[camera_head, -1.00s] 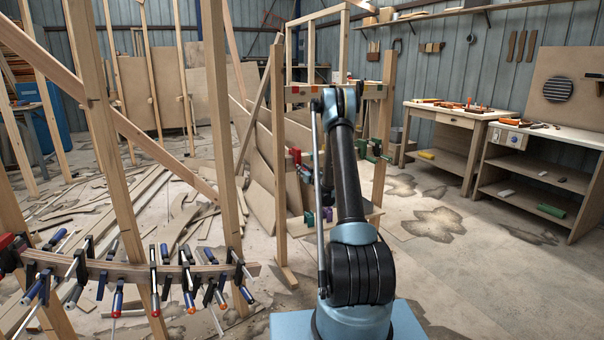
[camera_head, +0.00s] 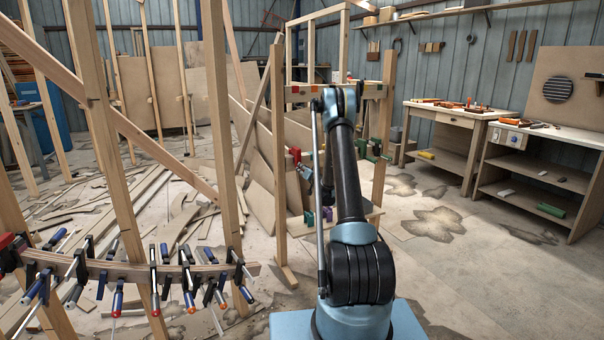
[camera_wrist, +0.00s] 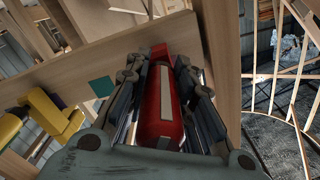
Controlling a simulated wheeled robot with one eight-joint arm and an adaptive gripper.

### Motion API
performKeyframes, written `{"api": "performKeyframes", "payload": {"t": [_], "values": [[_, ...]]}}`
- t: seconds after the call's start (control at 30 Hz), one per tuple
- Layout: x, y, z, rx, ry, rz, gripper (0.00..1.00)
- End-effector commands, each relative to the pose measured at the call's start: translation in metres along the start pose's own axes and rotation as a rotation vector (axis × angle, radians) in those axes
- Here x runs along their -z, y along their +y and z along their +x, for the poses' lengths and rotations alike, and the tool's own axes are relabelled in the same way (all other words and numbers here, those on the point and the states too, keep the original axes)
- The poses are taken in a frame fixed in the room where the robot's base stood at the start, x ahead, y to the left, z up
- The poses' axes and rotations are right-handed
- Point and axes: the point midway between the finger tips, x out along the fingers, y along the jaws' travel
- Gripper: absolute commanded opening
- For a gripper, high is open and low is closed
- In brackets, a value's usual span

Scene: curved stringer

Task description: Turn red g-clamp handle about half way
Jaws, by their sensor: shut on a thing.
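The red g-clamp (camera_wrist: 162,105) shows in the wrist view as a long red piece with a pale strip, lying between the fingers. Its red end reaches a wooden beam (camera_wrist: 120,52). My gripper (camera_wrist: 158,78) is shut on this red piece, one grey-blue finger along each side. The fingers and the palm hide much of the clamp, and I cannot make out its handle apart from its body or how far it is turned. In the head view a red clamp part (camera_head: 296,156) shows left of my arm; my gripper is largely hidden behind the arm there.
A yellow clamp (camera_wrist: 55,118) sits left of my gripper in the wrist view, with a wooden post (camera_wrist: 220,60) close on the right. Green clamps (camera_head: 372,150) are right of my arm. A rail of several clamps (camera_head: 130,270) stands at left.

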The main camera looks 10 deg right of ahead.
Motion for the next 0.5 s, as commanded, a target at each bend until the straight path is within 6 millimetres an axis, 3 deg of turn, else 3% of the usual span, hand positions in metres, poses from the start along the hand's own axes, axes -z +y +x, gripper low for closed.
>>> {"api": "performKeyframes", "payload": {"t": [0.5], "values": [[-0.0003,0.0022,-0.0003,-0.001,0.001,0.488,0.00]]}}
